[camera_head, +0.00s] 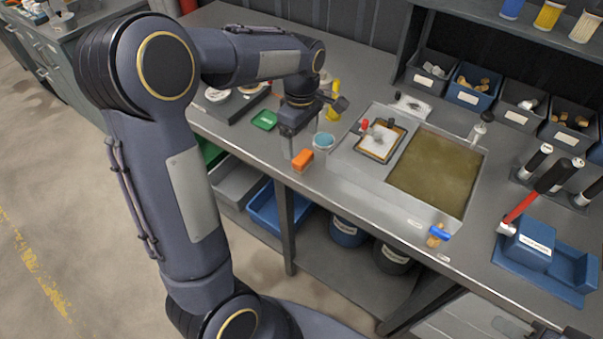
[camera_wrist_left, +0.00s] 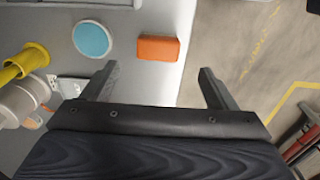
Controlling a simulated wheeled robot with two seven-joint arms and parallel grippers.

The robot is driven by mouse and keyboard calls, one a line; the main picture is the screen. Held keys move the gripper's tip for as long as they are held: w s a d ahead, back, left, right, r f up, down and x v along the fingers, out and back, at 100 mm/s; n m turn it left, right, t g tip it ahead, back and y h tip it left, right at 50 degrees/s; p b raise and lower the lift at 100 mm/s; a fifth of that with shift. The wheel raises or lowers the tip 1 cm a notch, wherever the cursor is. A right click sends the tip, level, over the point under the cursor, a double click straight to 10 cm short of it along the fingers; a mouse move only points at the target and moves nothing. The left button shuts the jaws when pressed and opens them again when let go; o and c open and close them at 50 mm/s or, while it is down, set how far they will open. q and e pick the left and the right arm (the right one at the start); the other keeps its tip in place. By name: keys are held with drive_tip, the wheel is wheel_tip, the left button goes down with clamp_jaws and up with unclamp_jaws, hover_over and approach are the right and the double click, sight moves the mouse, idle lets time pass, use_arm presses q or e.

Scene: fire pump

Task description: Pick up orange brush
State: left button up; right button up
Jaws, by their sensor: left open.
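The orange brush (camera_head: 302,160) looks like a small orange block lying near the front edge of the grey workbench. In the left wrist view the brush (camera_wrist_left: 158,48) lies ahead of and between the lines of my two fingers, apart from them. My left gripper (camera_head: 294,145) is above the bench just left of the brush, pointing down, and it is open and empty. In the left wrist view its fingers (camera_wrist_left: 158,80) are spread wide. My right gripper is not seen.
A round blue-topped container (camera_head: 324,141) stands close behind the brush. A green item (camera_head: 265,120) lies to the left, and a yellow tool (camera_head: 334,100) is behind. A grey basin (camera_head: 352,178) is to the right. The bench edge drops to the floor in front.

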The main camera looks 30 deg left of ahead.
sight(303, 156)
use_arm(q)
drive_tip(key=f, duration=0.7)
drive_tip(key=shift+w+d+f+p, duration=0.1)
drive_tip(key=shift+d+p, duration=0.1)
drive_tip(key=shift+p, duration=0.15)
drive_tip(key=shift+c, duration=0.3)
drive_tip(key=c, duration=1)
drive_tip(key=shift+r, duration=0.5)
wheel_tip(303, 156, up, 2)
drive_tip(key=shift+w+r, duration=0.1)
drive_tip(key=shift+r, duration=0.1)
drive_tip(key=s+r, duration=0.3)
drive_tip(key=s, duration=0.1)
drive_tip(key=s+d+r+b, duration=0.1)
drive_tip(key=s+r, duration=0.2)
drive_tip(key=s, duration=0.2)
drive_tip(key=s+d+r, duration=0.1)
drive_tip(key=s+r, duration=0.2)
drive_tip(key=s, duration=0.2)
drive_tip(key=shift+r+b, duration=0.35)
